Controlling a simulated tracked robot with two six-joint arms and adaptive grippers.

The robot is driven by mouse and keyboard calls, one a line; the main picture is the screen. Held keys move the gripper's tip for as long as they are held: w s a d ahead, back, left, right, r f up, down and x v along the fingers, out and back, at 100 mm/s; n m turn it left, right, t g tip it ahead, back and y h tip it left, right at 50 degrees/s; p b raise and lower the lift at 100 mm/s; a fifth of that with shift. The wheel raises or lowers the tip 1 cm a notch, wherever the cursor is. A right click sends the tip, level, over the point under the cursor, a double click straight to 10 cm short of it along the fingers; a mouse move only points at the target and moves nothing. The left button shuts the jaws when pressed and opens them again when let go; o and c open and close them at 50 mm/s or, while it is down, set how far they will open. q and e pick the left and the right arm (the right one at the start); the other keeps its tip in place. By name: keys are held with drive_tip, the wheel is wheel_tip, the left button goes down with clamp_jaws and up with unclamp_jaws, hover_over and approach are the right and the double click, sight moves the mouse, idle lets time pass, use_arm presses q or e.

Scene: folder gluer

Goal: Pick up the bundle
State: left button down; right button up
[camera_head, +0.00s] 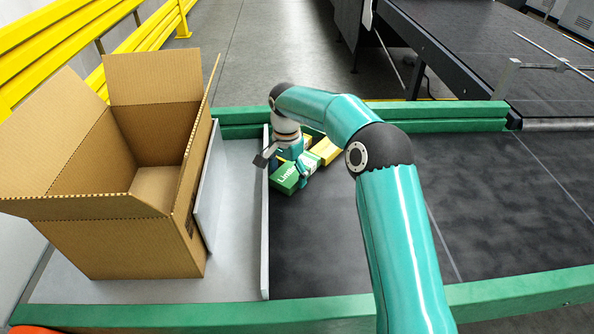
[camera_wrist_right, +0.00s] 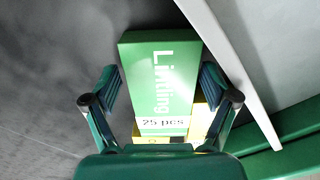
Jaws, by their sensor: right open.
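The bundle is a green packet (camera_head: 286,179) with white lettering, lying on the dark belt beside the grey divider, with yellow pieces next to it. In the right wrist view the green packet (camera_wrist_right: 160,80) reads "25 pcs" and lies between the fingers, with yellow parts (camera_wrist_right: 200,118) at its near end. My right gripper (camera_head: 290,172) is at the packet, pointing down. In the wrist view its two fingers (camera_wrist_right: 162,92) stand apart, one on each side of the packet, with a gap visible at the left. My left gripper is not in view.
An open, seemingly empty cardboard box (camera_head: 130,240) stands on the grey surface left of the divider (camera_head: 265,225). Green rails (camera_head: 530,288) edge the belt (camera_head: 500,205) front and back. The belt's right side is clear. Yellow barriers (camera_head: 150,40) stand behind the box.

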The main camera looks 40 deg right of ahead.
drive_tip(key=shift+c, duration=0.3)
drive_tip(key=c, duration=1)
drive_tip(key=shift+o, duration=0.2)
drive_tip(key=shift+s+r, duration=0.1)
drive_tip(key=shift+r, duration=0.05)
